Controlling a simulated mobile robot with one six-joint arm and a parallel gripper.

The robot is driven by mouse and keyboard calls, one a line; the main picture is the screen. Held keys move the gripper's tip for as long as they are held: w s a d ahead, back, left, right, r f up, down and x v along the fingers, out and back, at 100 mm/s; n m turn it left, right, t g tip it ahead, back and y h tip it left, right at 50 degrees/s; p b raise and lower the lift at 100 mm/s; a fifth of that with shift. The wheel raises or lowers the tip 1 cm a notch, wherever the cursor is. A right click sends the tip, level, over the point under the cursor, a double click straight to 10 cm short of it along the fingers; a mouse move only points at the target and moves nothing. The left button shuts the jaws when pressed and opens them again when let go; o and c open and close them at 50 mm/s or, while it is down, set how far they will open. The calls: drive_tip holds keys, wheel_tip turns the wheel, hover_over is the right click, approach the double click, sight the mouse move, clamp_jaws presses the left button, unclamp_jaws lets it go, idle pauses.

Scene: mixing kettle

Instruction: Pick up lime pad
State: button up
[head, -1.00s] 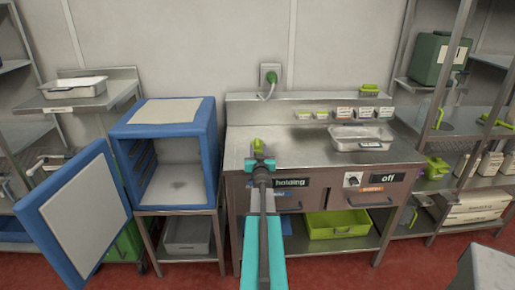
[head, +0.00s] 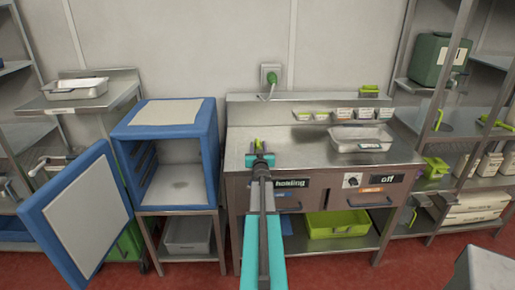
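A small lime object (head: 257,144), which looks like the lime pad, shows on the left part of the steel counter, just beyond the tip of my arm. My gripper (head: 259,156) has teal parts and is seen from behind, over the counter's front left area. It overlaps the lower part of the lime object in the picture. Whether the fingers touch it, and whether they are open or shut, cannot be made out.
The steel counter (head: 310,148) holds a metal tray (head: 361,139) at the right. Small labelled tubs and another lime item (head: 369,90) sit on its back ledge. A blue cabinet (head: 216,160) with its door (head: 82,212) open stands left. A lime bin (head: 340,225) is below.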

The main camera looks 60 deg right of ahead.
drive_tip(key=shift+w+d, duration=0.35)
drive_tip(key=shift+d, duration=0.15)
clamp_jaws()
